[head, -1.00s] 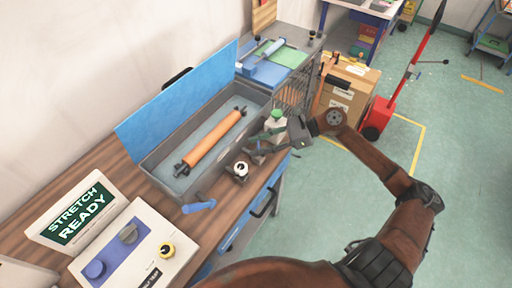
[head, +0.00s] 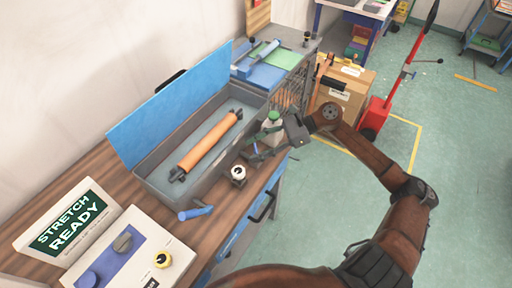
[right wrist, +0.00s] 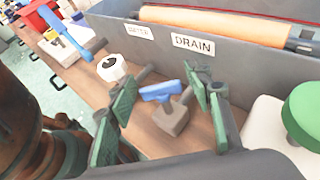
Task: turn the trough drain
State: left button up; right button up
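The grey trough (head: 190,183) stands on the wooden bench with an orange roller (head: 208,142) inside. In the right wrist view, its side wall bears a DRAIN label (right wrist: 193,43). Below the label is a small valve with a blue handle (right wrist: 160,92) on a grey-brown base. My right gripper (right wrist: 165,100) is open, its green-padded fingers on either side of the blue handle, with visible gaps to it. In the head view, the right gripper (head: 262,150) is beside the trough's near right end and largely hides the drain valve. My left gripper is not in view.
A white round knob (right wrist: 112,68) sits left of the drain handle, near a second label.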

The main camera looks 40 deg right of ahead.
jog(key=shift+o, duration=0.4)
jog(key=v, duration=1.2)
